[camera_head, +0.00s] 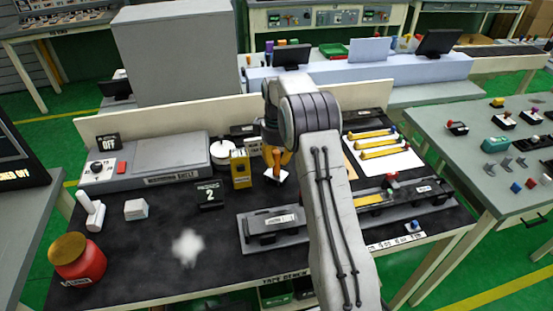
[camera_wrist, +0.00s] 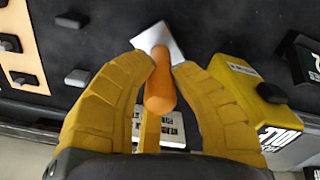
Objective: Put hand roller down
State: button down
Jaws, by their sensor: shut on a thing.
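My gripper (camera_head: 277,155) is shut on an orange-handled tool (camera_head: 277,178) above the dark bench top. In the wrist view, the yellow fingers of my gripper (camera_wrist: 167,66) close on the round orange handle of the tool (camera_wrist: 160,95). Its pale, flat-looking head points away between the fingertips. I cannot tell whether this is the hand roller. It appears to hang clear of the bench, with no contact visible. A white tool with an upright handle (camera_head: 92,212) stands at the bench's left; its kind is unclear.
A yellow box (camera_head: 240,169) stands just left of my gripper, also in the wrist view (camera_wrist: 250,92). A "2" sign (camera_head: 209,195), a grey fixture (camera_head: 272,229), a white cube (camera_head: 136,209) and a red jar (camera_head: 78,262) stand on the bench (camera_head: 150,265). The front left middle is largely clear.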

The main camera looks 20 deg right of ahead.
jog(key=shift+s+f, duration=0.2)
jog(key=shift+f, duration=0.25)
jog(key=c, duration=1.4)
grip_release()
jog(key=shift+o, duration=0.9)
jog(key=shift+w, duration=0.15)
jog(key=shift+r, duration=0.15)
